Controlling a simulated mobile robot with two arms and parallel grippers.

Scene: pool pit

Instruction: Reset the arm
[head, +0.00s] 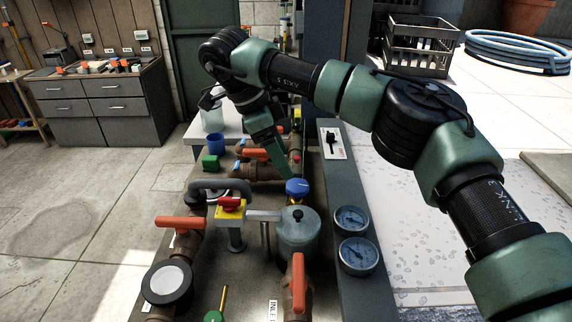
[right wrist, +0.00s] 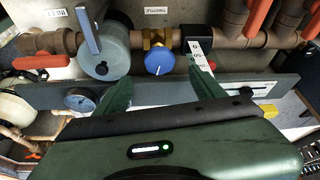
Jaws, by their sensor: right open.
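My right arm (head: 408,125) comes in from the right and reaches across the pipe bench, its wrist bent downward. My right gripper (head: 280,165) hangs over the far pipes, close behind a blue knob (head: 297,187). In the right wrist view, the two green fingers of the right gripper (right wrist: 163,80) are spread wide. The blue knob (right wrist: 159,62), with brass behind it, shows between and beyond the fingertips. Nothing is held. I cannot tell the exact gap to the knob. My left gripper is in neither view.
Pipes with orange handles (head: 180,223), a grey-green canister (head: 299,237) and two gauges (head: 358,255) crowd the bench around the gripper. A switch plate (head: 333,140) sits on the grey ledge. A black crate (head: 421,45) and coiled blue hose (head: 517,52) lie behind; the left floor is clear.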

